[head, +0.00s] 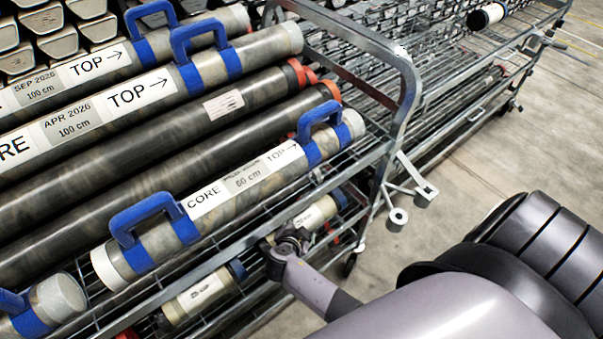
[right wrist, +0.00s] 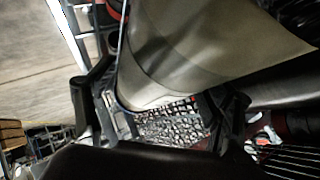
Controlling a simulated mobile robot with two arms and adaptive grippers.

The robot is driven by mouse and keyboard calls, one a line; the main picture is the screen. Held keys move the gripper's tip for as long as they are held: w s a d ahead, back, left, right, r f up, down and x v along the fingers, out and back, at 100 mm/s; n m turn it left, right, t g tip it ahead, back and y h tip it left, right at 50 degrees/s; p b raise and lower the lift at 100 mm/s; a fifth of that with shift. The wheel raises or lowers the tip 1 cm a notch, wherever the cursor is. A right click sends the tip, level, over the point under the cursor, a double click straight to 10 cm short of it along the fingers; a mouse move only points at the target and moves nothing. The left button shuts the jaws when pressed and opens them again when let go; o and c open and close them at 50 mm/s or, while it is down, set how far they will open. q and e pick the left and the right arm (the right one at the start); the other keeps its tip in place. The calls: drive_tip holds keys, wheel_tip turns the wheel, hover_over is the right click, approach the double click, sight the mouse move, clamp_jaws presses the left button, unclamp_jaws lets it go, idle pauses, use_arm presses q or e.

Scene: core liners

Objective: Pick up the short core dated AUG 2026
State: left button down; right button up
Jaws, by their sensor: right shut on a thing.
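My right gripper (head: 288,243) reaches in from the right at the lower shelf and is shut on a core, beside a short core (head: 312,215) with a cream label. Another short core (head: 200,290) with a cream label lies to its left. Their dates are too small to read. In the right wrist view a thick grey cylinder (right wrist: 190,50) fills the top between the two black fingers of the gripper (right wrist: 163,110). The contact points are partly hidden. My left gripper is not in view.
A 60 cm core (head: 240,180) with blue handles lies on the shelf above; its date is not legible. Longer cores marked APR 2026 (head: 75,125) and SEP 2026 (head: 35,90) lie behind. A metal cart frame (head: 408,100) stands right of the cores. Open floor (head: 510,140) lies right.

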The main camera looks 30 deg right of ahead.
drive_tip(key=c, duration=1.1)
drive_tip(key=shift+w+d+r, duration=0.15)
